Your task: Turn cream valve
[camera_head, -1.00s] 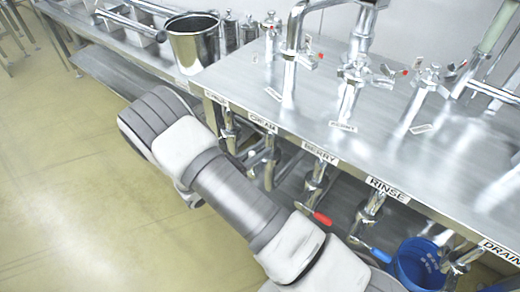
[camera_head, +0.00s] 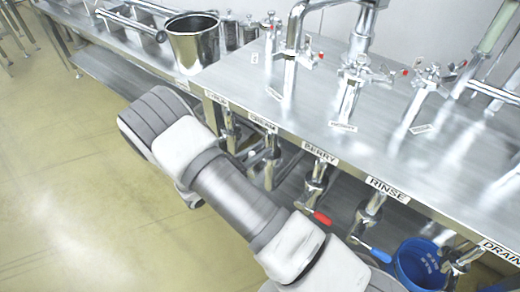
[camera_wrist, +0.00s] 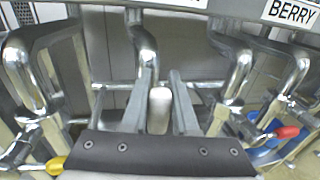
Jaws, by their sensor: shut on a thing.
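In the wrist view my gripper (camera_wrist: 162,77) has its two grey fingers on either side of a cream-white valve handle (camera_wrist: 160,110), shut on it. The handle points toward the camera, below a chrome pipe (camera_wrist: 145,48). In the head view the CREAM label (camera_head: 263,123) is on the front edge of the steel counter (camera_head: 300,110), with a chrome valve pipe (camera_head: 271,160) under it. My arm crosses the lower middle of that view and hides the gripper and the cream handle.
The red berry handle (camera_wrist: 287,132) is to the right in the wrist view, and a yellow handle (camera_wrist: 56,165) is at lower left. A blue handle (camera_head: 376,253) and blue bucket (camera_head: 420,264) are under the counter. Open floor (camera_head: 70,190) lies left.

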